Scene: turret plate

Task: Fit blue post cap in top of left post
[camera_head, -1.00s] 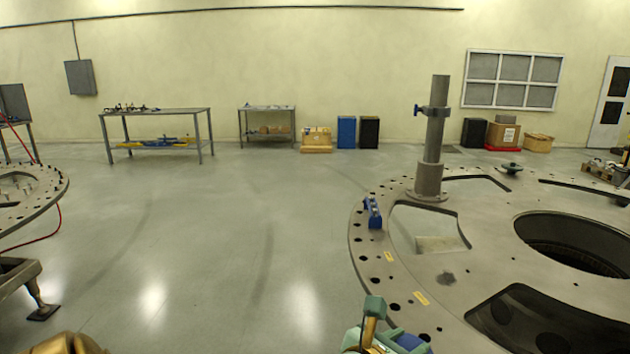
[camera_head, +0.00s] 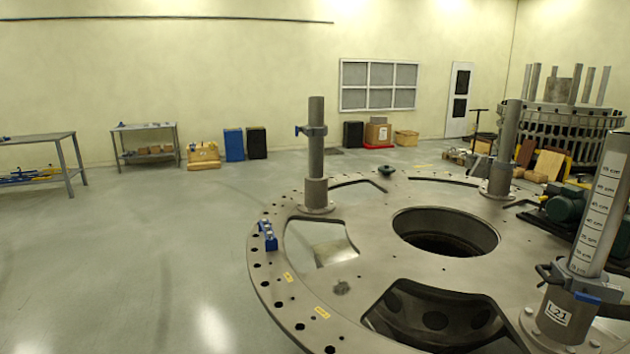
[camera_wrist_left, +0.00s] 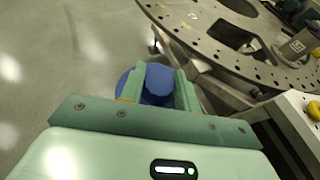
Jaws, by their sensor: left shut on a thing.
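In the left wrist view my left gripper (camera_wrist_left: 159,82) is shut on the blue post cap (camera_wrist_left: 157,92), a round blue piece between its green fingers. It holds the cap over the floor, beside the turret plate. The head view shows neither gripper nor the cap. In the head view the left post (camera_head: 316,140) stands upright in a collar on the far left part of the grey turret plate (camera_head: 372,275). My right gripper is in neither current view.
A second post (camera_head: 506,135) stands at the back right of the plate. A near post with a centimetre scale (camera_head: 600,210) stands at the right edge. The plate has a round central opening (camera_head: 445,232) and large cut-outs. A blue block (camera_head: 268,236) sits on its left rim. Floor at left is clear.

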